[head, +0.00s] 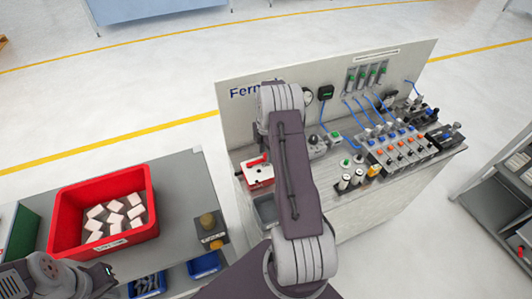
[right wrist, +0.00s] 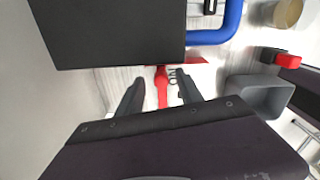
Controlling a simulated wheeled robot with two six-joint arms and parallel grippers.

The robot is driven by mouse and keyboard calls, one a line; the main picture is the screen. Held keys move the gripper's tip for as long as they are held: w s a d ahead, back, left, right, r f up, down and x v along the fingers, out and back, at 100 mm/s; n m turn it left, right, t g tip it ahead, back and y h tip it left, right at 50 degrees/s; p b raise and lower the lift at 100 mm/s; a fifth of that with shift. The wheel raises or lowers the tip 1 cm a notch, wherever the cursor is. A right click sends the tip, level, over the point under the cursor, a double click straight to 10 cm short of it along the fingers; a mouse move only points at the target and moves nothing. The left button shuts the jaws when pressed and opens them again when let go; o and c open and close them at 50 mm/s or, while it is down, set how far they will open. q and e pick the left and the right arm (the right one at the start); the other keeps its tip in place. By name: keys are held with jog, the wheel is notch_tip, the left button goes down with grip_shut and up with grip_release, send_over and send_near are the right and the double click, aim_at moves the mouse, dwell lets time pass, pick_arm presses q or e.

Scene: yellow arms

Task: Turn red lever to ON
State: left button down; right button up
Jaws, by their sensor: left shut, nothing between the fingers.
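The red lever (head: 255,161) sits on a white box (head: 259,176) at the left end of the panel bench in the head view. It also shows in the right wrist view, where the red lever (right wrist: 162,85) lies between the two dark fingers of my right gripper (right wrist: 160,90). These fingers are apart, with gaps on both sides of the lever; I cannot tell the depth between them and it. In the head view my right arm hides its gripper. My left gripper (head: 108,270) is shut and empty at the lower left, near the red bin.
A grey tray (head: 265,209) is in front of the lever box. Valves and blue hoses (head: 368,110) fill the bench's right side. A black block (right wrist: 110,35) covers the upper left wrist view.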

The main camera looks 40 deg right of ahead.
notch_tip(320, 180, up, 9)
jog(key=shift+f+b, duration=0.15)
jog(key=shift+b, duration=0.7)
